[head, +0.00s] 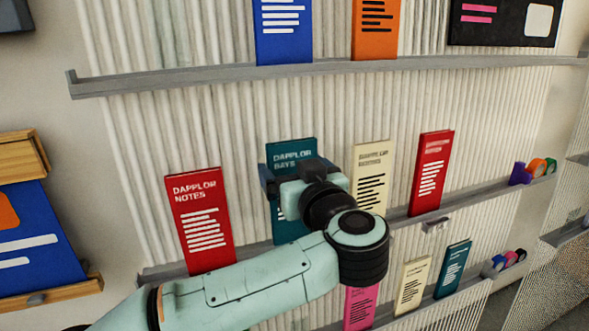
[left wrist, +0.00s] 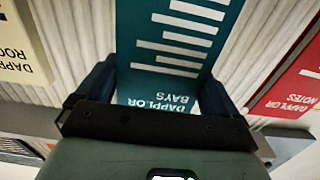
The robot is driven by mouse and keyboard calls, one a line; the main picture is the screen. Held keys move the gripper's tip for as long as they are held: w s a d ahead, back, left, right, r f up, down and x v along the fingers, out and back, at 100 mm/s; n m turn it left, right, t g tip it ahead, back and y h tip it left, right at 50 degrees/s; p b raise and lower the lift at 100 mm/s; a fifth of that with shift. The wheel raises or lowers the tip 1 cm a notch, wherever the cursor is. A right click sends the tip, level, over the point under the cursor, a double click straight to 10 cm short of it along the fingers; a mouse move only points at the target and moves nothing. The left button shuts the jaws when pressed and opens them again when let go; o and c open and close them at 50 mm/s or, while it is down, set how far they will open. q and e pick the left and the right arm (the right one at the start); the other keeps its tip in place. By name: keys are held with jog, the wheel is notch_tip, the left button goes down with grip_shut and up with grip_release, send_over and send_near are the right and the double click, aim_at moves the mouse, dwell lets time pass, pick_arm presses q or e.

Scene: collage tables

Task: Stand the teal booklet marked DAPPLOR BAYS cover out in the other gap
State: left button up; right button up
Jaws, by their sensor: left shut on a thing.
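The teal booklet marked DAPPLOR BAYS (head: 290,150) is upright, cover out, at the middle ledge (head: 395,217). It is between the red DAPPLOR NOTES booklet (head: 200,222) and a cream booklet (head: 371,165). My left gripper (head: 292,178) is shut on its upper part, a finger at each side edge. In the left wrist view the teal booklet (left wrist: 172,45) is upside down between the fingers of the left gripper (left wrist: 158,92). My arm hides part of its lower end, so I cannot tell whether it rests on the ledge. My right gripper is not in view.
Another red booklet (head: 432,172) stands right of the cream one, with tape rolls (head: 538,168) at the ledge's right end. Below are a pink booklet (head: 361,306), a cream one (head: 412,286) and a small teal one (head: 453,268). An upper ledge (head: 200,79) holds more booklets.

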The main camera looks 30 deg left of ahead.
pick_arm(q)
jog(key=shift+a+f, duration=0.1)
jog(key=shift+a, duration=0.1)
dwell(0.4)
jog(key=shift+s+f, duration=0.1)
jog(key=shift+f, duration=0.3)
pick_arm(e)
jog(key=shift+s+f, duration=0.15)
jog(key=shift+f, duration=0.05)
pick_arm(q)
jog(key=shift+d, duration=0.1)
jog(key=shift+f, duration=0.1)
